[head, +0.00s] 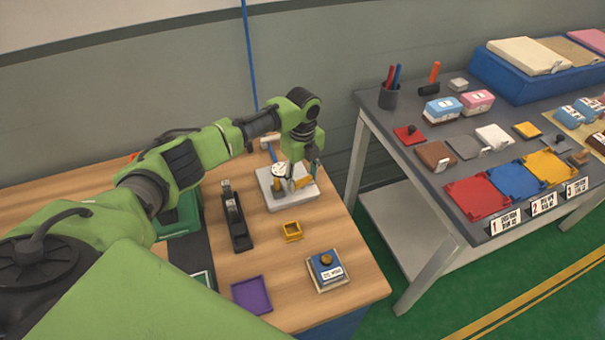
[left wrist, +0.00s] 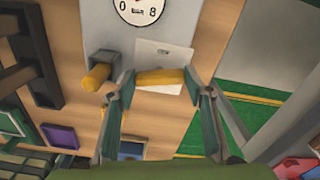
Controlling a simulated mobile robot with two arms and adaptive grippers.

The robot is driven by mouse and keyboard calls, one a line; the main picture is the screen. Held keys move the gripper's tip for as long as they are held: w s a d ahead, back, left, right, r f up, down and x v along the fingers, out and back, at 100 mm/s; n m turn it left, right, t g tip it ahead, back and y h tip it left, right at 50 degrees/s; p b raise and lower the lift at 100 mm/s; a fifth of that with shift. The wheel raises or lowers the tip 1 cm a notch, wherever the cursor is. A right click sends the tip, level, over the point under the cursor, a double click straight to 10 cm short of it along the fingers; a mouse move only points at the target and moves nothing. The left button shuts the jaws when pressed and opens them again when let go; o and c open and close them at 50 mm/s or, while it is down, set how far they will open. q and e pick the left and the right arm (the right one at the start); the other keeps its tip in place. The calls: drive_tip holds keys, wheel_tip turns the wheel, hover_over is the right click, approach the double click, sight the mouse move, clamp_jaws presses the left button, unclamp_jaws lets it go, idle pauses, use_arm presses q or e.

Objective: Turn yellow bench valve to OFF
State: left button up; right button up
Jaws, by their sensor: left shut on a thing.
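The yellow bench valve's handle (left wrist: 160,77) lies crosswise between the fingertips of my left gripper (left wrist: 160,88) in the left wrist view. The fingers are wide apart, one at each end of the handle. A white label plate (left wrist: 160,55) is behind it, its writing too small to read. In the head view my left gripper (head: 294,178) is at the grey valve base (head: 275,203), and the handle is partly hidden. A second yellow piece (left wrist: 97,77) sticks out of a grey block beside the left finger. A round gauge (left wrist: 138,8) is on the base. My right gripper is in neither view.
A grey table (head: 455,222) with several items stands right, across a gap.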

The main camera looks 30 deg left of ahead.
sight(302, 180)
use_arm(q)
drive_tip(key=n+p, duration=0.1)
drive_tip(key=n, duration=0.1)
drive_tip(key=n+p, duration=0.1)
drive_tip(key=shift+r+n, duration=0.2)
drive_tip(key=shift+n, duration=0.2)
drive_tip(key=n+p, duration=0.2)
drive_tip(key=n, duration=0.1)
drive_tip(key=shift+n, duration=0.3)
drive_tip(key=n+p, duration=0.2)
drive_tip(key=n, duration=0.2)
drive_tip(key=shift+p, duration=0.35)
drive_tip(key=shift+w+f+n+p, duration=0.1)
drive_tip(key=shift+n+p, duration=0.5)
drive_tip(key=shift+n, duration=1.1)
drive_tip(key=o, duration=0.8)
wheel_tip(302, 180, up, 12)
